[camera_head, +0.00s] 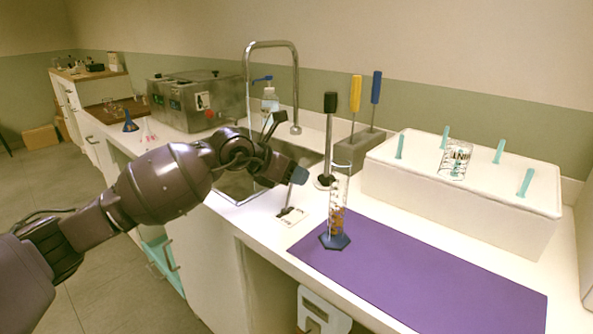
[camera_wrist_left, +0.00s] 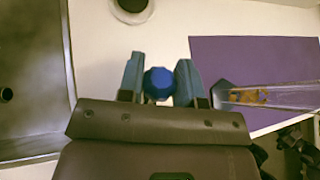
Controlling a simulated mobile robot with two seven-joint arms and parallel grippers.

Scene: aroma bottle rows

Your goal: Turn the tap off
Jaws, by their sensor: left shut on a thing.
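My left gripper (camera_head: 292,178) reaches over the counter between the sink and the purple mat. In the left wrist view its two fingers (camera_wrist_left: 160,80) are shut on a blue round knob (camera_wrist_left: 158,83). In the head view the gripper hides most of this knob. A dark stem on a small pale plate (camera_head: 290,216) shows just below the gripper. The curved metal faucet (camera_head: 271,43) rises behind the sink (camera_head: 238,188). No water stream can be made out at its spout. My right gripper is not in view.
A clear cylinder with amber contents (camera_head: 336,220) stands close to the right of the left gripper, on the purple mat (camera_head: 430,275). A black-handled tool (camera_head: 330,103) stands behind. A white box (camera_head: 460,210) is at the right. The mat's front right is clear.

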